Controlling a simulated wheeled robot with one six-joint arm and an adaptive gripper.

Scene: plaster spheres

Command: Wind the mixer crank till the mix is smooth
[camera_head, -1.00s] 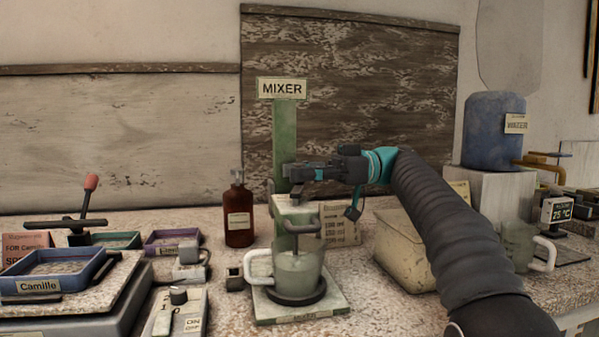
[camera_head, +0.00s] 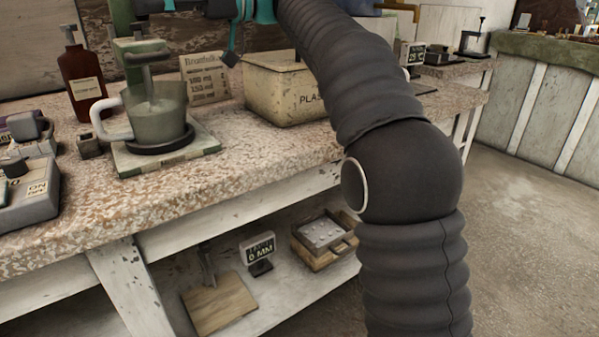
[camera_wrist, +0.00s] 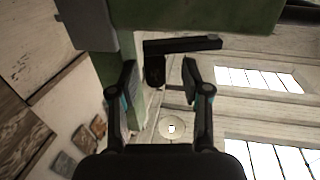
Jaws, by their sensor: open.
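The mixer's green column (camera_head: 123,18) stands at the upper left of the head view, its top cut off. Under its head (camera_head: 140,46), a stirrer reaches into a clear jug (camera_head: 160,124) with a white handle. The jug holds a pale mix; its smoothness cannot be told. It stands on the mixer's base plate (camera_head: 190,154). In the wrist view, a dark crank arm (camera_wrist: 190,44) ends in a dark grip (camera_wrist: 154,70). My gripper (camera_wrist: 160,80) is open, with the grip appearing between its fingers; contact cannot be told. In the head view my gripper is cut by the top edge.
A brown bottle (camera_head: 84,78) stands left of the mixer, and a card (camera_head: 204,78) and a cream box (camera_head: 285,88) right of it. A switch unit (camera_head: 30,195) lies at the left. The bench front (camera_head: 250,190) is clear. A lower shelf holds a display (camera_head: 259,250) and tray (camera_head: 322,238).

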